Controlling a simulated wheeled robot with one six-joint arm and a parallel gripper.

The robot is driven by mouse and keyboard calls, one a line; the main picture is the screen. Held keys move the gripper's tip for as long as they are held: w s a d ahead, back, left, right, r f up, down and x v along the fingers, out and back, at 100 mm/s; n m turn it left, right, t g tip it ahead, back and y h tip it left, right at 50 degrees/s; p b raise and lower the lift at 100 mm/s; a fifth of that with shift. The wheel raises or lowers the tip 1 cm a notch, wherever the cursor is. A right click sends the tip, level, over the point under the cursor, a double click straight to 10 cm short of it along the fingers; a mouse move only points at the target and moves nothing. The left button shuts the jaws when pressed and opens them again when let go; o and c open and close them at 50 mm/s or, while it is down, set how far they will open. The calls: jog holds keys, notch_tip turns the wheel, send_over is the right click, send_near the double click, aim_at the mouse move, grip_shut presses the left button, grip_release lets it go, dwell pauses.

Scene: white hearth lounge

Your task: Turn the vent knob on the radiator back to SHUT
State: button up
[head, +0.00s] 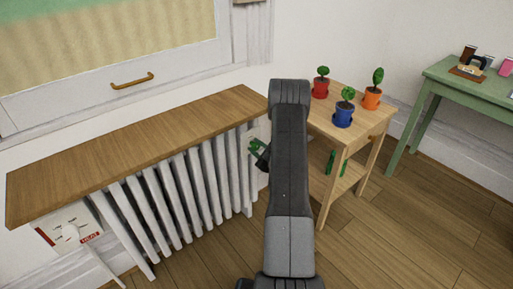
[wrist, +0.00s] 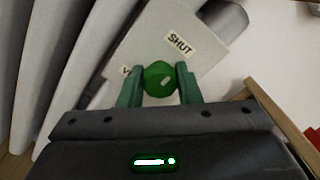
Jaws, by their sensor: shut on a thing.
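The green round vent knob (wrist: 160,80) sits on a pale plate (wrist: 150,40) at the radiator's end, in the wrist view. The SHUT label (wrist: 180,43) is above and right of the knob. A second label (wrist: 126,71) is at its left, mostly hidden, with only a V readable. My gripper (wrist: 159,72) is shut on the knob, one green finger on each side. In the head view my gripper (head: 259,150) is at the radiator's right end, and my arm hides much of that spot.
The white radiator (head: 190,190) runs along the wall under a wooden shelf (head: 140,140). A wooden stand (head: 345,135) with red, blue and orange plant pots is close right of my arm. A HEAT panel (head: 70,228) is at the left. The floor in front is clear.

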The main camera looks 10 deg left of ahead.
jog(key=o, duration=1)
jog(key=shift+c, duration=0.2)
jog(key=p+v, duration=0.2)
jog(key=v, duration=1.2)
jog(key=shift+a, duration=0.1)
jog(key=b+x, duration=0.2)
jog(key=x, duration=1.2)
